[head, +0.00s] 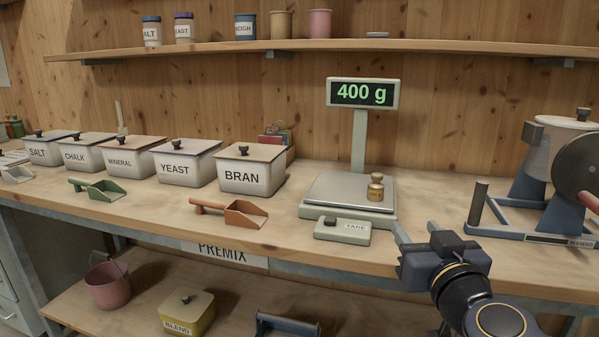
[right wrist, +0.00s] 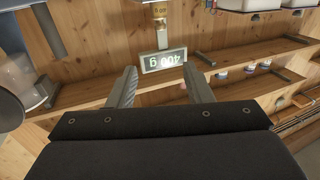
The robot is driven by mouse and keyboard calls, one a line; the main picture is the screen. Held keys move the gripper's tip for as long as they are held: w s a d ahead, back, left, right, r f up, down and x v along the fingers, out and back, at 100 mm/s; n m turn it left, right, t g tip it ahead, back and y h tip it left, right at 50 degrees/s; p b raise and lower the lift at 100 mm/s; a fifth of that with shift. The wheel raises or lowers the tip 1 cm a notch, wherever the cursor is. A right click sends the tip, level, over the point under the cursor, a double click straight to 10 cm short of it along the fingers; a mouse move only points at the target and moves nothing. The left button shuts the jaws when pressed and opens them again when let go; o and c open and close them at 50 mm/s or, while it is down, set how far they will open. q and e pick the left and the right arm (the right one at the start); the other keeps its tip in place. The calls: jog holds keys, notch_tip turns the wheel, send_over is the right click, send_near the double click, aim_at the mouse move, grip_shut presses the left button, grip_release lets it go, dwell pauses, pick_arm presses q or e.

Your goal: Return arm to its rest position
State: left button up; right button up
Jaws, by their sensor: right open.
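My right gripper (head: 416,232) is at the lower right, in front of the bench edge, to the right of the tare box (head: 343,230). In the right wrist view its two fingers (right wrist: 163,85) stand apart with nothing between them. The scale (head: 318,212) carries a brass weight (head: 376,190) on its pan, and its display (head: 363,93) reads 400 g. The display also shows in the right wrist view (right wrist: 163,60), upside down. My left gripper is not in view.
Labelled bins, ending with BRAN (head: 250,170), line the left of the bench. An orange scoop (head: 243,213) and a green scoop (head: 100,190) lie before them. A blender (head: 560,175) stands at the right. A yellow BLEND tin (head: 187,312) and red bucket (head: 107,287) are on the lower shelf.

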jog(key=s+d+f+m+g+y, duration=0.25)
jog(key=s+f+g, duration=0.95)
jog(key=s+f, duration=1)
pick_arm(q)
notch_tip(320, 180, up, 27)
jog(key=p, duration=2.7)
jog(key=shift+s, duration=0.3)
pick_arm(e)
notch_tip(320, 180, up, 25)
jog(key=shift+s+a+f+y, duration=0.15)
jog(key=shift+s+a+y, duration=0.05)
jog(key=shift+a+y, duration=0.15)
jog(key=shift+n, duration=0.25)
